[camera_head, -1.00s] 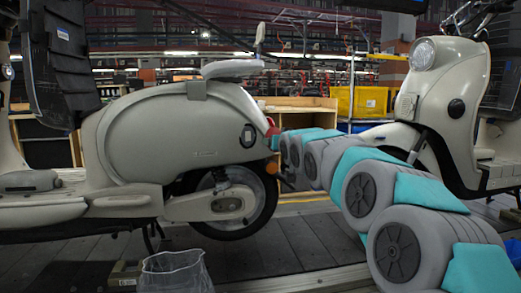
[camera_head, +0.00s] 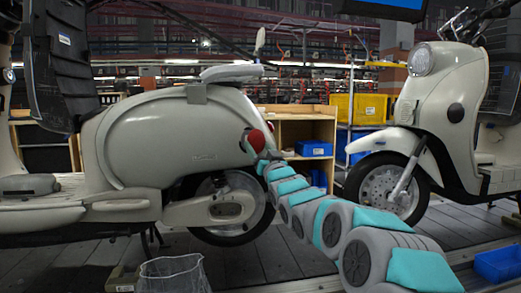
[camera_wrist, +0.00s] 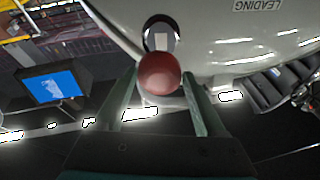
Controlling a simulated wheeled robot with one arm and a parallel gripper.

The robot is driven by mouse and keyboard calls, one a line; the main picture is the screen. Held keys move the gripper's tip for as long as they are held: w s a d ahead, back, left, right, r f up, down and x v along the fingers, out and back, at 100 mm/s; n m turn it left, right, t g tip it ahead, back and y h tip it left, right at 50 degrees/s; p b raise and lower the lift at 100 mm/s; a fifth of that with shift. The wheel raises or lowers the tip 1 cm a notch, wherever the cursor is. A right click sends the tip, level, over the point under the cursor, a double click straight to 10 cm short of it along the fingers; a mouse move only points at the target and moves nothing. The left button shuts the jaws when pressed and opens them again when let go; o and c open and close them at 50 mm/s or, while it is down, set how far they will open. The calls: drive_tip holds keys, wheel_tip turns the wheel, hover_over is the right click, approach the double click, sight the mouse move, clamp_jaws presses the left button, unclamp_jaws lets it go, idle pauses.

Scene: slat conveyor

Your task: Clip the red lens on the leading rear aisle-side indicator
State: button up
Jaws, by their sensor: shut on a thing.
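The leading scooter (camera_head: 150,135) is pale cream and stands at left in the head view, its rear towards my arm. Its dark round rear indicator seat (camera_head: 245,141) shows just left of the red lens (camera_head: 256,141). My gripper (camera_head: 261,152) is shut on the lens at the scooter's rear. In the wrist view, the lens (camera_wrist: 159,75) sits between the fingers of my gripper (camera_wrist: 160,84). The indicator seat (camera_wrist: 161,34), with a pale centre, is just beyond it and partly covered. I cannot tell whether lens and seat touch.
A second cream scooter (camera_head: 450,100) stands at right. A wooden shelf (camera_head: 295,125) with a blue bin (camera_head: 314,148) is behind my arm. A clear bin (camera_head: 173,272) stands at the front. The slatted floor (camera_head: 215,262) between the scooters is mostly open.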

drive_tip(key=shift+w+a+p, duration=0.35)
drive_tip(key=shift+w+p, duration=0.05)
drive_tip(key=shift+w, duration=0.25)
drive_tip(key=shift+w+a+p, duration=0.35)
drive_tip(key=shift+w+a, duration=0.05)
drive_tip(key=shift+w, duration=0.25)
drive_tip(key=shift+w+a+p, duration=0.35)
drive_tip(key=shift+w+p, duration=0.05)
drive_tip(key=shift+w, duration=0.25)
drive_tip(key=shift+w+a+f+p, duration=0.1)
drive_tip(key=shift+w+a+p, duration=0.35)
drive_tip(key=shift+w, duration=0.3)
drive_tip(key=shift+d+f, duration=0.1)
drive_tip(key=shift+f, duration=0.1)
drive_tip(key=shift+w+p, duration=0.2)
drive_tip(key=shift+p, duration=0.15)
drive_tip(key=o, duration=1.3)
drive_tip(key=shift+a, duration=0.2)
drive_tip(key=b+v, duration=0.1)
drive_tip(key=v, duration=0.6)
drive_tip(key=shift+s+f, duration=0.25)
drive_tip(key=shift+s, duration=0.1)
